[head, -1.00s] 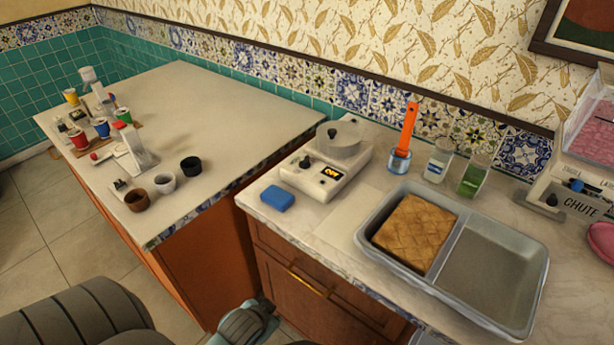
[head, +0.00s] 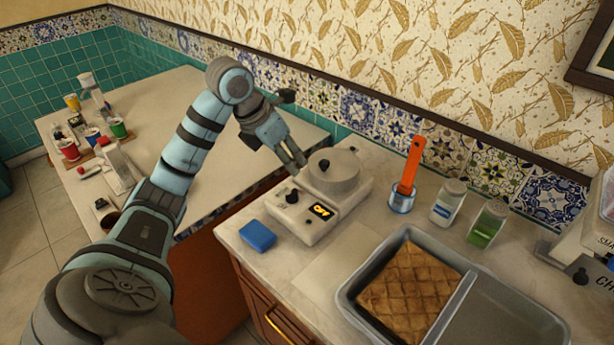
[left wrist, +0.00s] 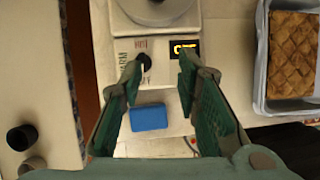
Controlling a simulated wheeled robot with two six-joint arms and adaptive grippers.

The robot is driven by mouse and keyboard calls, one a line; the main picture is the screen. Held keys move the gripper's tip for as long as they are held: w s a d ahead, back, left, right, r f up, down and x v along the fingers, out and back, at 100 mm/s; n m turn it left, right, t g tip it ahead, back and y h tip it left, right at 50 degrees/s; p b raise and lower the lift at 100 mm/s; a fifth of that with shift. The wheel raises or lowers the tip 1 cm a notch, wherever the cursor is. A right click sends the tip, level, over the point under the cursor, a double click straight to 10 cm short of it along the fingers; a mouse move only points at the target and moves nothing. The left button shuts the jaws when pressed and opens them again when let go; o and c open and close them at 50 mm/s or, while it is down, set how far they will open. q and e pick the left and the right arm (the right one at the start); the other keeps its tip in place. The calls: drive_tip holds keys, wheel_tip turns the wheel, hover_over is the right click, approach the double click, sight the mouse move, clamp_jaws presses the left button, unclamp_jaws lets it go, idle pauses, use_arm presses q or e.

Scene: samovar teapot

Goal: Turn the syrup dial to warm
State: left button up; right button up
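The syrup warmer (head: 325,224) is a white box with a lidded round pot (head: 335,175) on top. Its black dial (head: 292,197) sits on the front panel, left of a lit orange display (head: 322,210). In the left wrist view the display (left wrist: 185,49) seems to read OFF, and red and black lettering, including WARM, surrounds the dial (left wrist: 144,61). My left gripper (head: 294,166) points down above the warmer, behind the dial in the head view. In the left wrist view its fingers (left wrist: 157,80) are apart and empty, with the dial near the left fingertip. My right gripper is not in view.
A blue sponge (head: 257,236) lies in front of the warmer. The left table (head: 165,92) holds cups and small containers.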

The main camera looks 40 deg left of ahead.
use_arm(q)
drive_tip(key=a+y, duration=0.1)
drive_tip(key=a, duration=0.1)
drive_tip(key=b, duration=0.5)
approach(295, 190)
drive_tip(key=shift+n+g, duration=0.3)
drive_tip(key=x, duration=0.8)
drive_tip(key=shift+w+a+f, duration=0.1)
drive_tip(key=shift+w+f, duration=0.1)
drive_tip(key=shift+w, duration=0.15)
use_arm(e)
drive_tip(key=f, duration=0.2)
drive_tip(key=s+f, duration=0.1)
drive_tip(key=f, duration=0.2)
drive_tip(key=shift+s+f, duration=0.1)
use_arm(q)
drive_tip(key=shift+r, duration=0.1)
drive_tip(key=shift+c, duration=0.2)
clamp_jaws()
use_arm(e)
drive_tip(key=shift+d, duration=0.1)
